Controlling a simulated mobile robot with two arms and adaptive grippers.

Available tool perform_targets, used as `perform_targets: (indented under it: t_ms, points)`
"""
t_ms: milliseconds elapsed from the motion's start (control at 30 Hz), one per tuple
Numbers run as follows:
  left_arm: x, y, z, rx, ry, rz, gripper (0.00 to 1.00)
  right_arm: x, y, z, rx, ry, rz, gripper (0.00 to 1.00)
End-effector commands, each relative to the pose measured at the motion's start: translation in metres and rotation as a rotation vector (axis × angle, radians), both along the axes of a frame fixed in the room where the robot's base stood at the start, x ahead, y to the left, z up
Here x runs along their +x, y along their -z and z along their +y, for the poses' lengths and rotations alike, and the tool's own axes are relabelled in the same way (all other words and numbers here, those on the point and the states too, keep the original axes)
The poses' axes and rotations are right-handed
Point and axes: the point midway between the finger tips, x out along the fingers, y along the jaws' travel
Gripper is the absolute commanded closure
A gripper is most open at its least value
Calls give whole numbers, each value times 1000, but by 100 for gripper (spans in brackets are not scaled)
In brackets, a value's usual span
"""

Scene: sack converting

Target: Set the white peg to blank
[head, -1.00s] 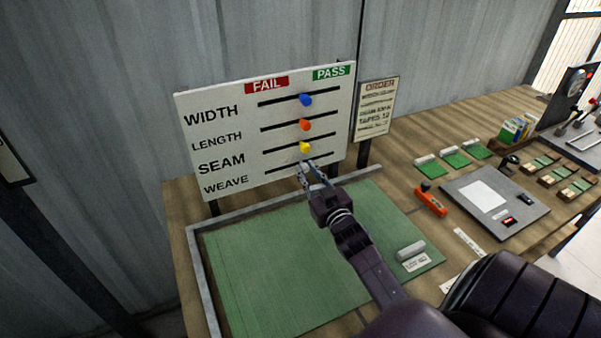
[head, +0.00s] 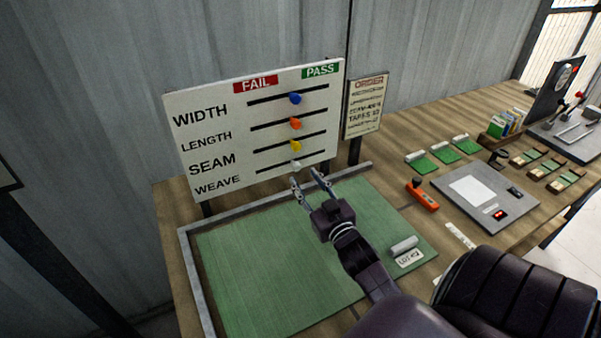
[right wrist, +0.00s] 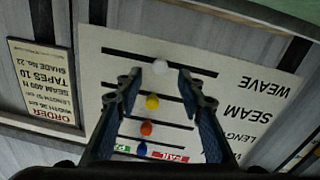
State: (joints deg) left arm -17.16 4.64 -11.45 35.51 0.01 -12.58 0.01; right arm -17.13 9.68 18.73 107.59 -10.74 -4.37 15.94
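The white peg (head: 296,164) sits in the lowest slot of the board (head: 222,128), the row labelled WEAVE, near the middle of the slot. It also shows in the right wrist view (right wrist: 161,65), close to mid-slot. The board's red FAIL label (head: 255,84) is at its top left of the slots and the green PASS label (head: 320,71) at top right. My right gripper (head: 306,178) is open and empty, just in front of and below the white peg, apart from it. In the right wrist view its fingers (right wrist: 160,78) stand either side of the peg's line. My left gripper is not in view.
Blue (head: 295,98), orange (head: 295,123) and yellow (head: 295,146) pegs sit near mid-slot in the rows above. An order sign (head: 364,106) stands right of the board. A green mat (head: 270,265) with a raised grey rim lies below, mostly clear.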

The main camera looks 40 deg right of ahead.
Motion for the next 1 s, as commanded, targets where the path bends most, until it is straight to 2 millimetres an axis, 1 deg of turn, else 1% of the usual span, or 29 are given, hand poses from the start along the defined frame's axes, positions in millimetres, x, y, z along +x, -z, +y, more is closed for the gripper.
perform_targets:
  t_ms: [33, 200, 300, 400, 567, 1000]
  points:
    - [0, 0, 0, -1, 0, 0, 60, -11, 2, 3, 2, 1, 4, 64]
    - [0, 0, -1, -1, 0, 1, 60, -40, 1, 12, 2, 0, 1, 64]
    - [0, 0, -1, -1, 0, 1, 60, -53, 1, 15, 3, 0, 2, 64]
    - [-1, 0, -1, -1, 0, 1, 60, -60, 0, 18, 1, 0, 1, 64]
    - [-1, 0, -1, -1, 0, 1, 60, -65, 0, 19, 0, 1, 0, 64]
    - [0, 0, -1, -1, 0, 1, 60, -65, 0, 19, 0, 0, 0, 64]
